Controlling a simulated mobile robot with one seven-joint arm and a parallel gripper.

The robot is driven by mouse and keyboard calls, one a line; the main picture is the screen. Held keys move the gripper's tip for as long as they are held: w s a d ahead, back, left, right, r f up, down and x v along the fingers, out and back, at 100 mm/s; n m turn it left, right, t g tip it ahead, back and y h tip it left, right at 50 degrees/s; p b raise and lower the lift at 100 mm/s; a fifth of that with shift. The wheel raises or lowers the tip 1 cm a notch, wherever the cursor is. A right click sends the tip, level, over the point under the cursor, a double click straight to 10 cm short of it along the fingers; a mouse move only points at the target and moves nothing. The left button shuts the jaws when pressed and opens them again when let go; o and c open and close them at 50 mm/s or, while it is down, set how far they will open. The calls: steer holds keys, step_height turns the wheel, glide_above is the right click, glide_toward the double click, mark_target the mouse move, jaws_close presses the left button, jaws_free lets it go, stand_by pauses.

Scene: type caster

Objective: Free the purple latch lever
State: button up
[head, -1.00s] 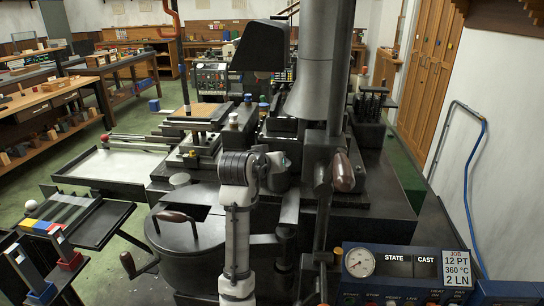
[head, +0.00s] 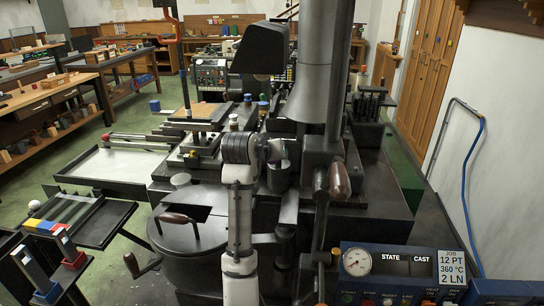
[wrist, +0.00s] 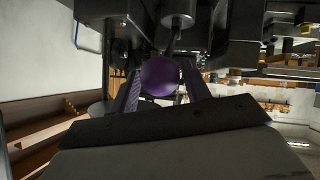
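The purple round knob (wrist: 160,77) of the latch lever shows in the middle of the wrist view. The two fingers of my gripper (wrist: 162,88) stand apart, one on each side of it. I see little or no gap beside the knob, but cannot tell whether the fingers press on it. The lever's shaft and latch are hard to make out in the dark. In the head view my own arm and the machine hide the gripper and knob. The dark casting machine (head: 315,170) fills the middle of that view.
A round lidded pot (head: 187,230) with a wooden handle stands at the machine's front left. A brown-knobbed lever (head: 339,180) stands right of my arm. A blue control panel (head: 400,275) is at the lower right. A tray (head: 115,165) juts out left.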

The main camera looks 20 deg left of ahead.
steer(key=shift+o, duration=0.8)
steer(key=shift+f, duration=0.15)
steer(key=shift+s, duration=0.2)
steer(key=b+v, duration=0.4)
steer(key=v, duration=0.9)
steer(key=shift+s+r, duration=0.2)
steer(key=shift+r, duration=0.05)
